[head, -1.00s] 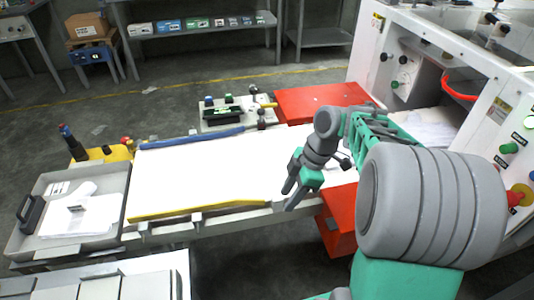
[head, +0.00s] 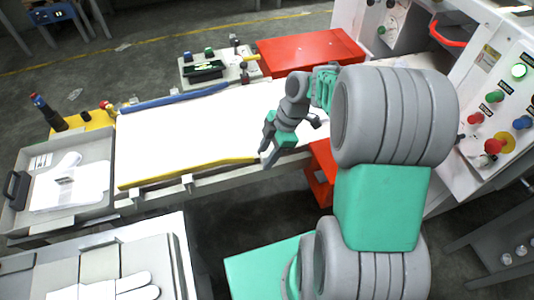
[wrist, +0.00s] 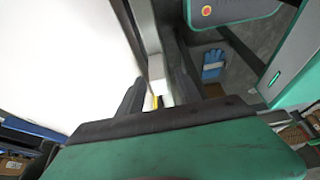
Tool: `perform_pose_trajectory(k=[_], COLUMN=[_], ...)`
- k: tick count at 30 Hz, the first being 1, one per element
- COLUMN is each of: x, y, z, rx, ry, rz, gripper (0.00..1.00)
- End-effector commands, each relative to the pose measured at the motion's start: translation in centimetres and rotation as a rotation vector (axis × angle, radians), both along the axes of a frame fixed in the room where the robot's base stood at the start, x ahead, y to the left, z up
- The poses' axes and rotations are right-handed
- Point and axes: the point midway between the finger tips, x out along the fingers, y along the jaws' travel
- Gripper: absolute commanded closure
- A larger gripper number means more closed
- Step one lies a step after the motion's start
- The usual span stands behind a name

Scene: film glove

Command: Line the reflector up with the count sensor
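My gripper (head: 269,152) is over the front edge of the white belt (head: 170,130), near its right part. I cannot tell for certain whether this is the count sensor or the reflector. In the wrist view a small yellow piece (wrist: 155,101) shows between the fingers at the belt edge.
A red cover (head: 310,50) lies behind the belt. The white machine with buttons (head: 495,110) is at right. A grey tray (head: 100,160) with white gloves is at left. A table with glove shapes (head: 110,265) is at front left. A blue bar (head: 170,98) edges the belt.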

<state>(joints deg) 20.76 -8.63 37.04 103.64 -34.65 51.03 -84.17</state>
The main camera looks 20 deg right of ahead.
Motion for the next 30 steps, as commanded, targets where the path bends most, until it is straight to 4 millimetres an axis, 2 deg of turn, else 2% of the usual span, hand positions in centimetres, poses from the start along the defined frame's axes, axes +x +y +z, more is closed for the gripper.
perform_pose_trajectory(k=[2, 15, 30], x=[0.01, 0.02, 0.02], y=[-0.03, -0.08, -0.09], z=[0.02, 0.04, 0.06], rx=[0.000, 0.000, 0.000], ry=[0.000, 0.000, 0.000], rz=[-0.001, -0.002, -0.002], gripper=[0.65, 1.00, 1.00])
